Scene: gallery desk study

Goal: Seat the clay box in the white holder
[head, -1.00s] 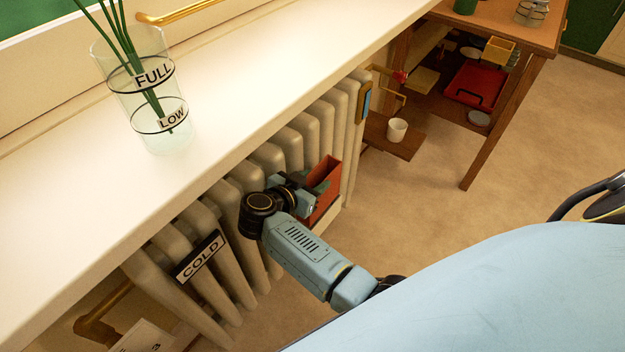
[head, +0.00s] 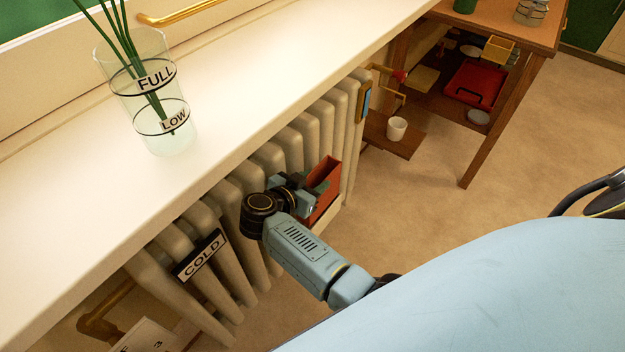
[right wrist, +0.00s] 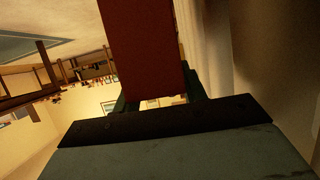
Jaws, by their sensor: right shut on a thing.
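The clay box (head: 326,186) is a reddish-brown open-topped box in front of the radiator in the head view. My right gripper (head: 310,192) is shut on its near side. The white holder (head: 328,216) shows as a pale edge just below the box, against the radiator. The box stands upright at the holder; I cannot tell how deep it sits in it. In the right wrist view the clay box (right wrist: 148,45) fills the upper middle, between the fingers of the gripper (right wrist: 160,100). My left gripper is not in view.
The white radiator (head: 235,205) with a COLD sign (head: 200,256) runs under the pale sill (head: 250,85). A glass vase (head: 150,95) with green stems stands on the sill. A wooden desk (head: 505,22) with shelves and a white cup (head: 396,129) is beyond.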

